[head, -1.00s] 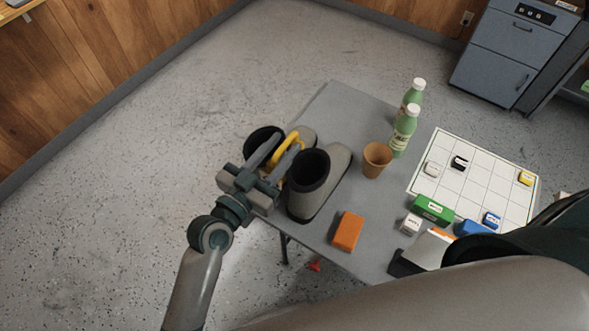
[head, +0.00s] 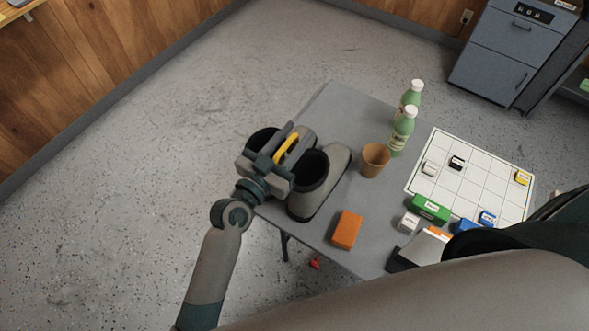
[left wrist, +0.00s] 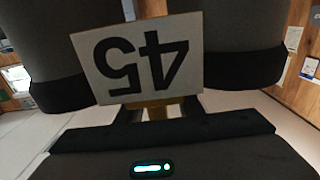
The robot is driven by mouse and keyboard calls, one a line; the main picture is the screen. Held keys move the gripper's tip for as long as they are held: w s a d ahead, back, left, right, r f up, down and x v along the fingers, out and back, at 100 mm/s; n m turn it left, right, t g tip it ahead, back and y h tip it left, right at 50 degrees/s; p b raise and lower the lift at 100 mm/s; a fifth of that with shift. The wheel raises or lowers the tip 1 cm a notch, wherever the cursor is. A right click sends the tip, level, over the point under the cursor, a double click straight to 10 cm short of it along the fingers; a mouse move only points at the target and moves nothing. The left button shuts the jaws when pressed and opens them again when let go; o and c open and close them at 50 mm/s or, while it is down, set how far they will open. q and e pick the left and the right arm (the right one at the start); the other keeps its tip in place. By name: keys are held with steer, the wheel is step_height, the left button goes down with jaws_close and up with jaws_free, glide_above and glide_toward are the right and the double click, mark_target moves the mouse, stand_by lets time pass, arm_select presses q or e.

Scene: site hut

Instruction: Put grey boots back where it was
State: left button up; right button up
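The pair of grey boots (head: 330,175) stands upright on the left end of the grey table, with dark openings and a yellow strap (head: 287,149) between the two shafts. My left gripper (head: 285,148) is over the pair from the left and partly hides the left boot. In the left wrist view, the boot shafts (left wrist: 243,35) fill both upper sides, and a white tag (left wrist: 143,58) reading 45 hangs upside down between them. My right gripper is out of view.
An orange block (head: 346,230), brown cup (head: 374,160) and two green bottles (head: 402,130) stand near the boots on the table (head: 335,110). A white grid board (head: 480,170) with small blocks lies at right. My right arm covers the lower right. Floor is clear at left.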

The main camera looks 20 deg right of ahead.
arm_select(q)
jaws_close()
stand_by(1.3)
steer(key=shift+w+r, duration=0.1)
steer(key=shift+r, duration=0.05)
